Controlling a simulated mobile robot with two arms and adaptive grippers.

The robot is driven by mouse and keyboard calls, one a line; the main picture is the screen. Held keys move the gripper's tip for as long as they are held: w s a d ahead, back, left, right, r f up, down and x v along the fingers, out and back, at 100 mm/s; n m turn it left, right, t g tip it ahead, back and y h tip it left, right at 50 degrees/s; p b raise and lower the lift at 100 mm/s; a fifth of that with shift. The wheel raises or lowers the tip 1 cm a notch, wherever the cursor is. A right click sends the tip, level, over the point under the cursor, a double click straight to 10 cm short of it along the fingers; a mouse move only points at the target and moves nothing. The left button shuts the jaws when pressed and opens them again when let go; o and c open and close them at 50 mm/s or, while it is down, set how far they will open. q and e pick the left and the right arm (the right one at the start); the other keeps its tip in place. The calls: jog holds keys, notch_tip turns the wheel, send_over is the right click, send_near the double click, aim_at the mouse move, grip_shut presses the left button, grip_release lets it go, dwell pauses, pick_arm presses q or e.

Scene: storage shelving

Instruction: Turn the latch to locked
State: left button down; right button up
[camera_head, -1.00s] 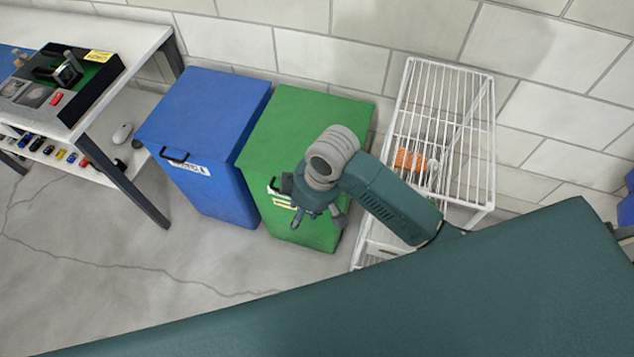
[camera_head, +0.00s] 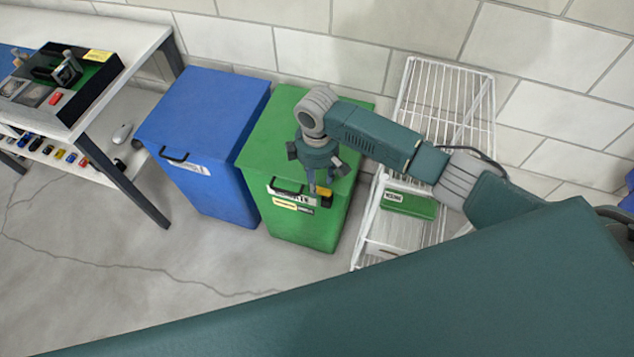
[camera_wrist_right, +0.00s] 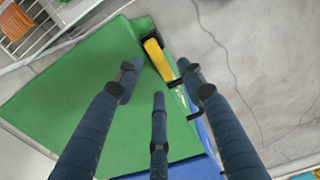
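A green bin (camera_head: 265,150) with a lid and a black handle stands on the floor by the wall. A yellow latch (camera_head: 325,195) is on its front upper edge, to the right of the handle. The yellow latch (camera_wrist_right: 157,58) also shows in the right wrist view, lying along the lid edge; I cannot tell whether it is locked. My right gripper (camera_head: 322,180) is above the front edge of the bin, close to the latch. In the wrist view its fingers (camera_wrist_right: 166,85) are spread and empty, with the latch beyond them. My left gripper is not in view.
A blue bin (camera_head: 205,110) stands just left of the green one. A white wire rack (camera_head: 440,90) stands at right, holding a green box (camera_head: 408,203). A white table (camera_head: 130,35) with a black device (camera_head: 85,85) is at left. The floor in front is clear.

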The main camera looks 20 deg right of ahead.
jog(key=shift+f, duration=1.2)
grip_shut()
